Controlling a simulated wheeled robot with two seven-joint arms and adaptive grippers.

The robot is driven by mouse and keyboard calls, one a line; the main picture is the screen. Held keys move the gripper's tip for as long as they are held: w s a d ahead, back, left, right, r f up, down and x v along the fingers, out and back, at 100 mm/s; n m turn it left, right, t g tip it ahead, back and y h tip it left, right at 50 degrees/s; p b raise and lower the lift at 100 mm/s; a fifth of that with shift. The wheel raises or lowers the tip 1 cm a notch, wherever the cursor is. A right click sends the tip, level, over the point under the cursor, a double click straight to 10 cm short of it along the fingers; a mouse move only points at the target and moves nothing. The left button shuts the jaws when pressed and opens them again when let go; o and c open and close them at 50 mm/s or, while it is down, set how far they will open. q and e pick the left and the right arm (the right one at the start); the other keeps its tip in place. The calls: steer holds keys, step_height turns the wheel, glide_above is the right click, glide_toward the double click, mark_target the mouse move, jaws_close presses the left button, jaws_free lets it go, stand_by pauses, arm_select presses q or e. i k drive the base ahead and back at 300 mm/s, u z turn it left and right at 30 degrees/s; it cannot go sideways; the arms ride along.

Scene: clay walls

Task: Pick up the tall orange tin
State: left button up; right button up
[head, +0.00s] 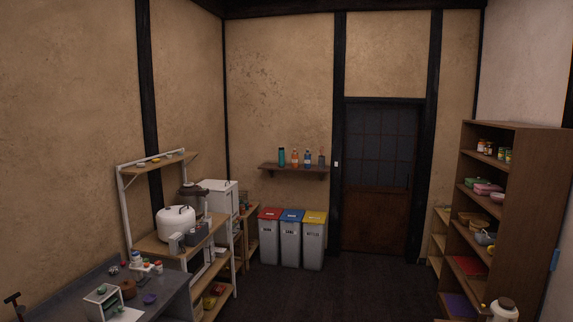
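No tall orange tin can be made out for certain from here. Several small tins or jars (489,149) with orange, yellow and green colours stand on the top shelf of the brown bookcase at the right, too small to tell apart. Neither of my grippers shows in the head view.
The brown bookcase (534,180) stands at the right. The wall shelf (292,168) hangs above three lidded bins (291,245). A grey counter (172,293) and a loaded rack (148,243) line the left. The dark floor (350,290) in the middle is clear up to the door (377,215).

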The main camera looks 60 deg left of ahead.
mark_target(295, 156)
steer(key=u, duration=2.1)
steer(key=i, duration=6.7)
